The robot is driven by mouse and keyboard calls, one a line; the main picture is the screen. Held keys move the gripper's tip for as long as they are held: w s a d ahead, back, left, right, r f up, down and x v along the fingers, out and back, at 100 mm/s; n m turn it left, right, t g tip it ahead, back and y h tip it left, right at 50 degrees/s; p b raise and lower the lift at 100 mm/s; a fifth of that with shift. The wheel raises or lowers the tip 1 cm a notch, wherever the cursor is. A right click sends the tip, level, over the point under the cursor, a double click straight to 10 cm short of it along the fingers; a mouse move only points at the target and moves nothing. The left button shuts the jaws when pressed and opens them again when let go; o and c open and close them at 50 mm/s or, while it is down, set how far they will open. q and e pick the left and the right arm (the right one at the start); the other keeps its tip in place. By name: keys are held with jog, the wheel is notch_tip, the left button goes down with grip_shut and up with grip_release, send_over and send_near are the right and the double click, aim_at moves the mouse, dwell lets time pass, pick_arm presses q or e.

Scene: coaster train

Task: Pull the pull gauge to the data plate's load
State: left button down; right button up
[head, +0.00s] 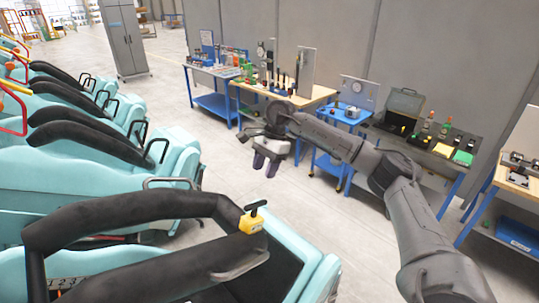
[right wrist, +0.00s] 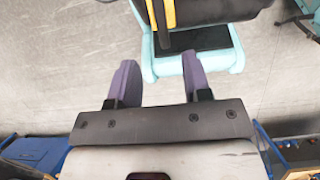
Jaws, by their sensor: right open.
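The pull gauge appears to be the small yellow block with a black T-shaped handle (head: 252,221). It sits on the black padded restraint bar (head: 130,215) of the nearest teal coaster car. My right gripper (head: 265,167) is open and empty, in the air beyond the gauge and apart from it. In the right wrist view its two purple fingers (right wrist: 158,62) stand apart with nothing between them. Yellow strips beside a black part (right wrist: 169,14) show at the top there; I cannot tell whether they are the gauge. No data plate is readable. My left gripper is out of view.
Several teal cars with black restraints line the left. Along the wall stand a wooden-topped workbench (head: 322,92), a blue trolley (head: 347,110) with a dial instrument, and a dark bench with tools. A grey cabinet (head: 124,45) stands farther back. Grey floor (head: 215,165) lies open between cars and benches.

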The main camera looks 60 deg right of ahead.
jog(key=v, duration=0.5)
jog(key=shift+r, duration=0.2)
dwell(0.6)
